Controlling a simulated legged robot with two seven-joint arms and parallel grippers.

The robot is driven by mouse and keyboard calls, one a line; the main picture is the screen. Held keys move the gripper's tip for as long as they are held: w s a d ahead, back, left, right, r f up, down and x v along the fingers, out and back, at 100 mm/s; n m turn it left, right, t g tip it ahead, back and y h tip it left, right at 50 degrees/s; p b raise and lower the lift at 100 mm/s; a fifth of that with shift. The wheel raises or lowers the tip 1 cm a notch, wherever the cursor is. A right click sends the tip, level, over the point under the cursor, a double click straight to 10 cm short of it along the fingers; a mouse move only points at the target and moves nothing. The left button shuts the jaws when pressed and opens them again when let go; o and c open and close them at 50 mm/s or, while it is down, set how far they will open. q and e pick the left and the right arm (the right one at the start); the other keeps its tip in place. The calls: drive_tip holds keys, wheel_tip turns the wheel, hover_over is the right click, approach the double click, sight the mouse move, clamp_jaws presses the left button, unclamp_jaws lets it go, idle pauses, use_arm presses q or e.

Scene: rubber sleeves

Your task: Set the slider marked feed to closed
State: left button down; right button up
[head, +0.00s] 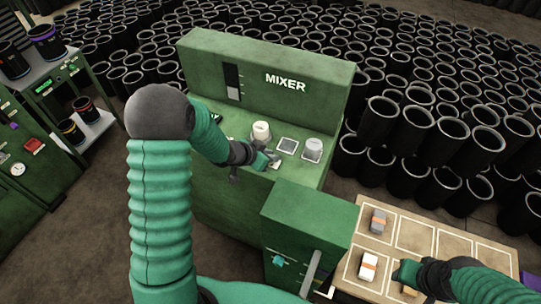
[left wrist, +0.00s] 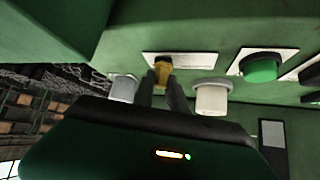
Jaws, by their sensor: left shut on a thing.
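The green mixer (head: 290,60) stands in the middle of the head view, with several controls on its sloping deck. My left gripper (head: 265,163) is down at the deck, near its front edge. In the left wrist view its two fingers (left wrist: 166,88) are shut on a small yellow-brown handle (left wrist: 163,68) on a white plate (left wrist: 200,60). No label reading "feed" is legible, so I cannot tell the slider's marking or setting. My right gripper (head: 408,280) is low at the right, over the tan board; its fingers are too unclear to judge.
A green button (left wrist: 262,67) is beside the gripped handle. A smaller green box (head: 310,220) stands in front. A tan board (head: 440,240) holds small blocks; many black sleeves (head: 450,140) crowd behind.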

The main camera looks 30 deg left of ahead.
use_arm(q)
drive_tip(key=shift+s+f, duration=0.15)
drive_tip(key=a+p, duration=0.4)
drive_tip(key=shift+s+r, duration=0.1)
drive_tip(key=shift+r, duration=0.1)
drive_tip(key=shift+a+f, duration=0.2)
drive_tip(key=c, duration=1.5)
unclamp_jaws()
drive_tip(key=shift+r, duration=0.1)
drive_tip(key=shift+o, duration=0.8)
drive_tip(key=shift+a, duration=0.2)
drive_tip(key=p+v, duration=0.2)
drive_tip(key=v, duration=1.4)
drive_tip(key=shift+s+a+r, duration=0.15)
drive_tip(key=shift+s+r, duration=0.1)
drive_tip(key=shift+r, duration=0.05)
